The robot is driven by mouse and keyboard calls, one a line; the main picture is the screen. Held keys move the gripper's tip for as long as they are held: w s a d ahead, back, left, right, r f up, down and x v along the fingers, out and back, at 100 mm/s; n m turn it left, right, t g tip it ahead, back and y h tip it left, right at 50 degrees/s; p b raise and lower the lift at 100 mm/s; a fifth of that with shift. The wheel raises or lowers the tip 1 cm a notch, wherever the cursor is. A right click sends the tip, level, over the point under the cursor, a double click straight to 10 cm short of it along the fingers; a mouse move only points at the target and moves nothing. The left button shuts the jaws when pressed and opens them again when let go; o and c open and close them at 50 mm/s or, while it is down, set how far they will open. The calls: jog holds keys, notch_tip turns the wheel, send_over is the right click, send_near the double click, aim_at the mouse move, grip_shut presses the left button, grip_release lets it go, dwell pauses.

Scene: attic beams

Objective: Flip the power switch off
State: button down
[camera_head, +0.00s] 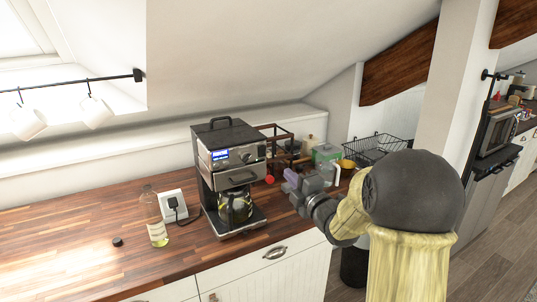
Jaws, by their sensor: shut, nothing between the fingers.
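A black and steel coffee machine (233,165) stands upright on the wooden counter, with a lit blue display (220,155) and a glass carafe (235,206) in its lower bay. A white wall socket plate (168,200) with a black plug (174,204) is left of the machine. No power switch can be made out clearly. My gripper (290,186) is just right of the machine, above the counter, reaching in from the right. It is shut and empty. I cannot tell whether it touches anything. My arm hides part of the counter's right end.
A clear bottle (154,217) and a small black object (117,242) are on the left counter (70,240). A small red round thing (269,179), a green-lidded container (325,153), a yellow bowl (346,164) and a wire rack (378,147) are near or behind my gripper.

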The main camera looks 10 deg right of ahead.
aim_at(263, 149)
jog(key=p+x, duration=0.5)
jog(key=x, duration=0.7)
jog(key=shift+a+r, duration=0.1)
jog(key=shift+r, duration=0.05)
jog(key=shift+w+a, duration=0.15)
jog(key=shift+w, duration=0.25)
